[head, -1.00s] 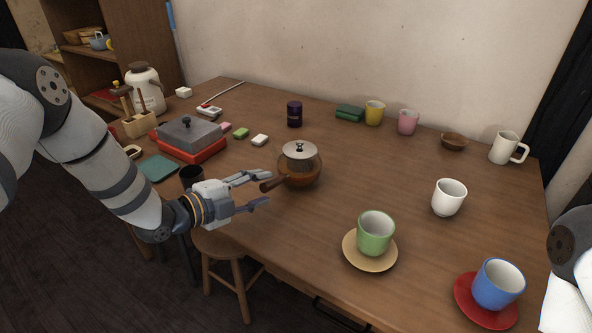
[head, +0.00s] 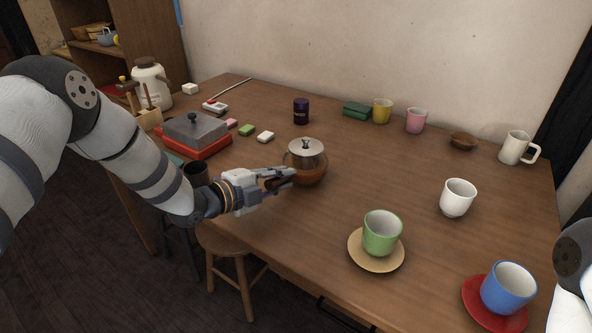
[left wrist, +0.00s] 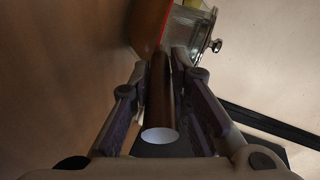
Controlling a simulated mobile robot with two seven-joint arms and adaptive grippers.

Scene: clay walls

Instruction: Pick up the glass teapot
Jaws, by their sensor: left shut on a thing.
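The glass teapot (head: 308,168) stands on the wooden table, with brown tea inside, a silvery lid with a dark knob and a brown side handle. In the left wrist view its glass body and lid (left wrist: 192,28) show at the top. My left gripper (head: 284,179) is at the teapot's left side, shut on its handle. In the left wrist view the handle (left wrist: 160,95) lies between the two fingers, its pale round end towards the camera. The fingers hide most of the handle in the head view. The teapot is upright. My right gripper is not in view.
A green cup (head: 382,232) on a tan saucer stands in front to the right. A black cup (head: 196,173) stands near my left wrist. A dark canister (head: 301,111) is behind the teapot. A red-based hotplate (head: 195,137) is to the left.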

